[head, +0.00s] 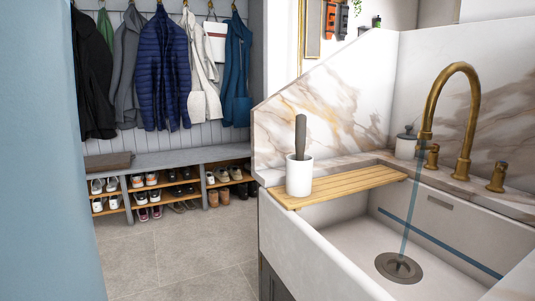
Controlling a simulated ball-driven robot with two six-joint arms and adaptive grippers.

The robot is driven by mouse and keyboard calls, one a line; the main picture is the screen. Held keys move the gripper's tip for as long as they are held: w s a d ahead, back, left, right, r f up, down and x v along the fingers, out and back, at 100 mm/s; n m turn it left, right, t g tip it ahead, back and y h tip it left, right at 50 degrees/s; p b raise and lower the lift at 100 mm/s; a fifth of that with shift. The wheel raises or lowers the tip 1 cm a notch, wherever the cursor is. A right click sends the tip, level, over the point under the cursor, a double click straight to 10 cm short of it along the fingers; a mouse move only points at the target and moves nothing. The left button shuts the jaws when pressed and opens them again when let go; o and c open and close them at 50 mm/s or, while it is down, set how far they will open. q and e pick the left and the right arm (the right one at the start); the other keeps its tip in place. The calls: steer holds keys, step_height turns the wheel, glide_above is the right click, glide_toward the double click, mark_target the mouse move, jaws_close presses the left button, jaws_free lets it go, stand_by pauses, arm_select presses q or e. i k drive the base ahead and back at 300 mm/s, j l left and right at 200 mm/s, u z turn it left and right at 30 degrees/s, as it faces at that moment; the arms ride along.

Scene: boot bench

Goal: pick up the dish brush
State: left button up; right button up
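The dish brush (300,137) stands upright in a white cup (299,177), with its dark grey handle sticking up out of it. Its lower end is hidden inside the cup. The cup stands at the left end of a slatted wooden board (345,186) that lies across the back left part of the white sink (300,240). Neither of my grippers shows in the head view.
A brass tap (470,120) arches over the basin, with a grey lidded jar (406,143) behind. A marble splashback (330,105) rises behind the cup. A shoe bench (175,158) stands at the back left under hanging coats. The tiled floor (180,255) is clear.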

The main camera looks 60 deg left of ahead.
mark_target(301, 119)
steer(key=u, duration=1.65)
steer(key=i+j+u, duration=0.45)
steer(key=i+j, duration=0.3)
steer(key=j, duration=0.1)
